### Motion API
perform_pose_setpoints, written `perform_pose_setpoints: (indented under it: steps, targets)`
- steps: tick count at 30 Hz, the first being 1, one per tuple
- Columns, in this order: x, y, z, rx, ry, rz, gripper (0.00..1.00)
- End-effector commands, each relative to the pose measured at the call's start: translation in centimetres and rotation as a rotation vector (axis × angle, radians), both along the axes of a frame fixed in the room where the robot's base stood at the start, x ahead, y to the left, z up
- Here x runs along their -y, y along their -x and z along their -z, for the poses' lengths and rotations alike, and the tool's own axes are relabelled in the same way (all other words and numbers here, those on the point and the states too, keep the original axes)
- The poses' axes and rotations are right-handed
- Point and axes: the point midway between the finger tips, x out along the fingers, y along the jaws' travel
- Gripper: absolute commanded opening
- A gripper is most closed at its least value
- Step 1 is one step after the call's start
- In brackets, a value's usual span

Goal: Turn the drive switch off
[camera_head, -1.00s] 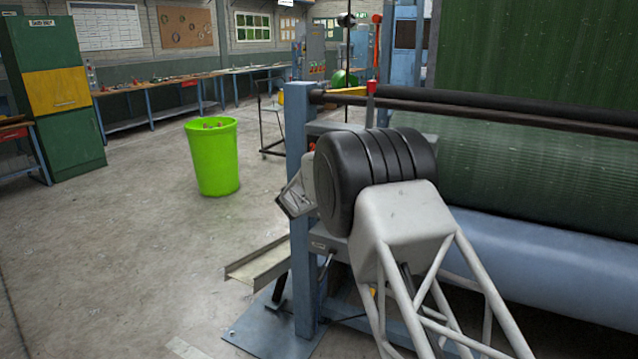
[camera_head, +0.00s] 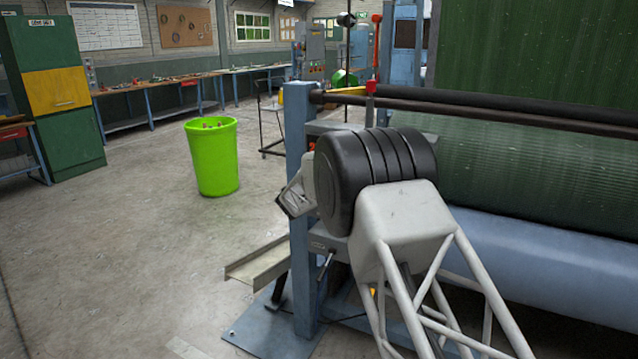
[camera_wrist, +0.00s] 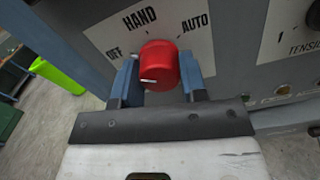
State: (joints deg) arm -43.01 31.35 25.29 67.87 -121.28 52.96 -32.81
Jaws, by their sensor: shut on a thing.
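In the wrist view, a red knob (camera_wrist: 159,66) with a short white mark on its face stands out from a control plate (camera_wrist: 222,38) labelled OFF, HAND and AUTO. OFF is left of the knob, HAND above it and AUTO to the upper right. The white mark lies on the lower left of the knob's face; I cannot tell exactly which label it lines up with. My gripper (camera_wrist: 160,80) has its two blue fingers shut on the knob, one on each side.
The blue-framed machine (camera_head: 303,200) with a green turf sheet (camera_head: 540,60) and dark rollers fills the right. A green bin (camera_head: 213,160) stands on open floor further left.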

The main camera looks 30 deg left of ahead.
Motion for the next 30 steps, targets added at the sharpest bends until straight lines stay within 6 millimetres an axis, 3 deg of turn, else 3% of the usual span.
perform_pose_setpoints:
  steps: [1,2,7,20,30]
  targets:
    - [-0.1,0.1,0.2,-0.002,0.002,-0.001,0.16]
    - [-0.1,0.1,0.2,-0.002,0.002,-0.001,0.41]
    - [-0.1,0.1,0.2,-0.001,0.001,-0.001,0.65]
    - [0.0,0.4,0.0,-0.001,-0.001,-0.001,0.65]
    - [-0.1,3.3,0.1,-0.001,0.000,-0.001,0.65]
